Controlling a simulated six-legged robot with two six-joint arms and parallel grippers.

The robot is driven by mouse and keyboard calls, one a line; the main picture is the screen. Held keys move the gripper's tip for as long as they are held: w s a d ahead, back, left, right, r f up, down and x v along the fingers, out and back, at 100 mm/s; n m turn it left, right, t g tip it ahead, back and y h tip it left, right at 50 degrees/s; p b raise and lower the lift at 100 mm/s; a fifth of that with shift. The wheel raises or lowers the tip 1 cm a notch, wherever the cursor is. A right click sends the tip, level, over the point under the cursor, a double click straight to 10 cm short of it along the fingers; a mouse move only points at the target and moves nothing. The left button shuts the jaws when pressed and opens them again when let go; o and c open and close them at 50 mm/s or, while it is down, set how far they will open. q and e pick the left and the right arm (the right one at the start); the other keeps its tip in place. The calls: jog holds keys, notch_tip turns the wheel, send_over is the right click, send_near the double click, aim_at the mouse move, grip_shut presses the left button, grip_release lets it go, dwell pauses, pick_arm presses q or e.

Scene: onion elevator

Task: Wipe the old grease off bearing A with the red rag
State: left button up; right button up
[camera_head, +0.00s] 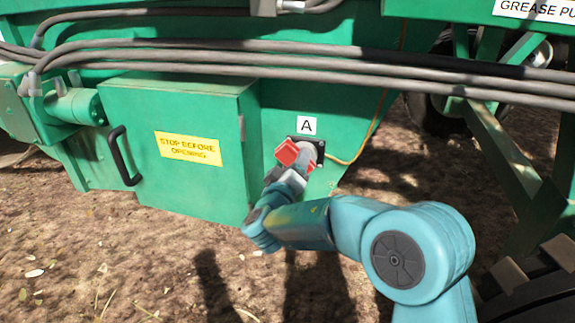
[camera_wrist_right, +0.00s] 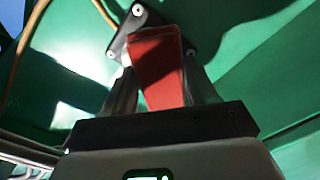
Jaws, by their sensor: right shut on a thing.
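Bearing A (camera_head: 318,146) is a dark flanged housing on the green machine panel, under a white label "A" (camera_head: 307,126). My right gripper (camera_head: 296,165) is in front of the bearing and shut on the red rag (camera_head: 287,153). In the right wrist view the red rag (camera_wrist_right: 156,68) sits between the two fingers of the gripper (camera_wrist_right: 158,85). The bearing's flange with bolts (camera_wrist_right: 138,22) shows just beyond the rag there. The rag covers most of the bearing's middle, and I cannot tell whether it touches. My left gripper is not in view.
A green box (camera_head: 175,105) with a yellow warning sign (camera_head: 188,148) and a black handle (camera_head: 124,156) stands left of the bearing. Grey hoses (camera_head: 300,67) run across above. A yellow cable (camera_head: 365,145) hangs right of the bearing. Bare soil (camera_head: 110,260) lies below.

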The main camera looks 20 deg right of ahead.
jog(key=shift+s+d, duration=0.7)
jog(key=shift+d, duration=0.35)
jog(key=shift+s+d, duration=0.7)
jog(key=shift+d, duration=0.35)
jog(key=shift+w+a, duration=0.65)
jog(key=shift+a, duration=0.3)
jog(key=shift+w+a, duration=0.7)
jog(key=shift+a, duration=0.25)
jog(key=shift+w+a, duration=0.65)
jog(key=shift+a, duration=0.3)
jog(key=v, duration=0.6)
jog(key=shift+s, duration=0.1)
jog(key=shift+v, duration=1.45)
